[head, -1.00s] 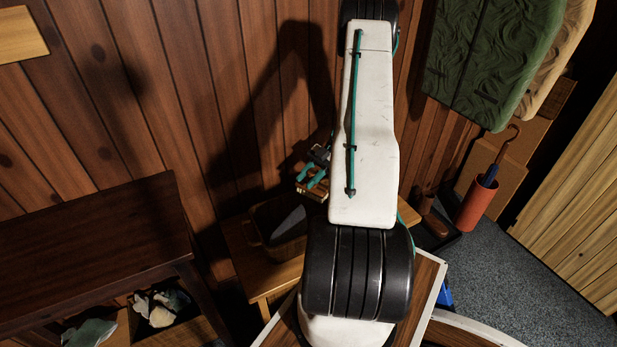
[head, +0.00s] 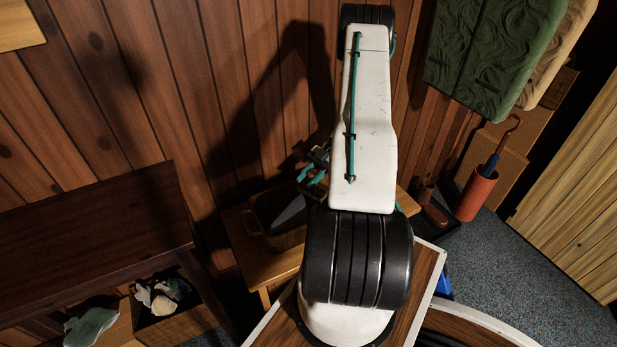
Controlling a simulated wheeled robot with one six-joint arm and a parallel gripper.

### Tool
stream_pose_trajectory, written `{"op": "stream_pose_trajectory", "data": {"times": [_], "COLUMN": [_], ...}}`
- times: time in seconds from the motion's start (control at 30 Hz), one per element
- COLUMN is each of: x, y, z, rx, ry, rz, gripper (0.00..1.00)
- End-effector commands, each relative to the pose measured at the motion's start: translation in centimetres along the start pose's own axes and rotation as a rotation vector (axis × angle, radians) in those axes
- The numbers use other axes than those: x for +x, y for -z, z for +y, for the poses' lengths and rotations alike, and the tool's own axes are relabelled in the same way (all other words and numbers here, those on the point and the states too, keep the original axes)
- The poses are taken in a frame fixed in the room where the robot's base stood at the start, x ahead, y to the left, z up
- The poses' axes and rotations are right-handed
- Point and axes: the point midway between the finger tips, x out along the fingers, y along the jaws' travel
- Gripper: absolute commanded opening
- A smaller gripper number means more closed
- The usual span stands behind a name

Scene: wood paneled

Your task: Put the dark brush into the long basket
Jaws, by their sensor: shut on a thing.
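My gripper (head: 315,171), with teal fingers, shows beside my white forearm, which hides much of it. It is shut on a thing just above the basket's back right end. That thing is mostly hidden; I take it to be the dark brush, but its shape cannot be made out. The long basket (head: 285,240), brown and woven, stands on a light wooden bench against the wall. A dark grey, pointed thing (head: 290,213) shows inside it. The basket's right end is hidden behind my arm.
The light wooden bench (head: 275,268) holds the basket. A dark wooden table (head: 90,235) stands at left, with a crate (head: 185,325) of pale things below. An orange umbrella stand (head: 477,195) is at right, near green hanging garments (head: 490,55). Carpet (head: 540,270) is clear at right.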

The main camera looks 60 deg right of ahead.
Motion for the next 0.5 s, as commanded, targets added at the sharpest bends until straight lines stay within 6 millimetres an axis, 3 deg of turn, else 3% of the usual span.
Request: {"op": "stream_pose_trajectory", "data": {"times": [0.3, 0.33, 0.4, 0.5], "x": [-0.02, -0.02, -0.02, -0.02], "y": [0.03, 0.03, 0.03, 0.03], "z": [0.01, 0.01, 0.01, 0.0], "rx": [0.0, 0.0, 0.0, 0.0], "ry": [0.0, 0.0, 0.0, 0.0], "rz": [0.0, 0.0, 0.0, 0.0], "gripper": [0.0, 0.34, 0.54, 0.57]}}
